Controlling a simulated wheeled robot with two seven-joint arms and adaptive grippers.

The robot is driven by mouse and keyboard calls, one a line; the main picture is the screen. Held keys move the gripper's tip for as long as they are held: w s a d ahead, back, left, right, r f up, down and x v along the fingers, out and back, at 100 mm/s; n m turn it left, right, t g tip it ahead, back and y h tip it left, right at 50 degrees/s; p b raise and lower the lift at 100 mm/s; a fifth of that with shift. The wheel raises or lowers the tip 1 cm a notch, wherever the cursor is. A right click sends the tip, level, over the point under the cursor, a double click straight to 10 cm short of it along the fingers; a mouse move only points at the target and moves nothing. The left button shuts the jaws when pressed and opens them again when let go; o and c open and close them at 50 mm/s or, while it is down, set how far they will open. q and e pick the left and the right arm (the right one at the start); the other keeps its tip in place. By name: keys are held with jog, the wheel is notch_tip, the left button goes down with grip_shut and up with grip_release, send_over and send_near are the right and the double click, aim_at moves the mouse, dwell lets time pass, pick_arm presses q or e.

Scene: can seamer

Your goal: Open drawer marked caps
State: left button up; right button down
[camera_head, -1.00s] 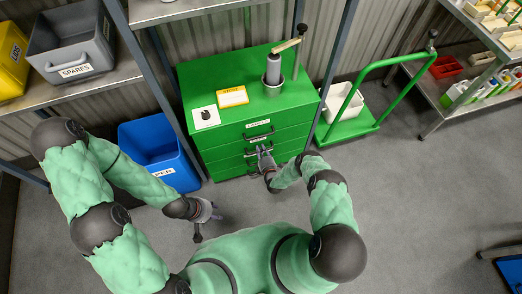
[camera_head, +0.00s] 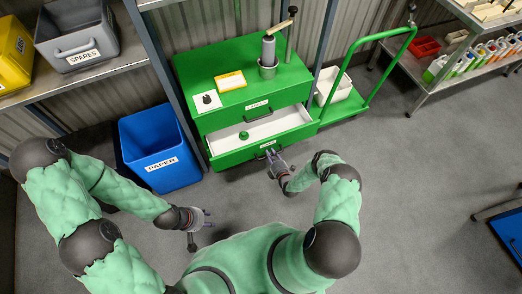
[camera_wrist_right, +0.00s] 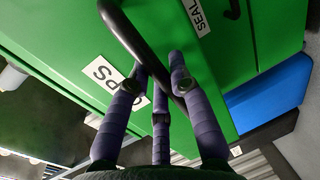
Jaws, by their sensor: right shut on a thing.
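The caps drawer (camera_head: 238,153) of the green cabinet stands pulled out in the head view. Its white inside shows, with a small green round cap (camera_head: 244,135) in it. My right gripper (camera_head: 273,158) is at the front of this drawer, shut on its dark handle. In the right wrist view the fingers (camera_wrist_right: 160,75) close around the black bar handle (camera_wrist_right: 128,38). A white label (camera_wrist_right: 105,74) ending in "PS" sits beside it, partly hidden by a finger. My left gripper (camera_head: 207,217) is open and empty above the floor, left of my body.
A blue paper bin (camera_head: 160,150) stands left of the cabinet (camera_head: 215,65). A hand-operated seamer (camera_head: 268,60), a yellow-edged card and a picture card lie on top. A green trolley (camera_head: 345,108) with a white bin stands at right.

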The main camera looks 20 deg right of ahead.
jog(key=f+p+v, duration=0.1)
jog(key=f+v, duration=0.1)
jog(key=v, duration=1)
jog(key=shift+s+f, duration=0.3)
jog(key=shift+s, duration=0.2)
jog(key=c, duration=1.1)
grip_release()
jog(key=v, duration=1.2)
jog(key=shift+w, duration=0.1)
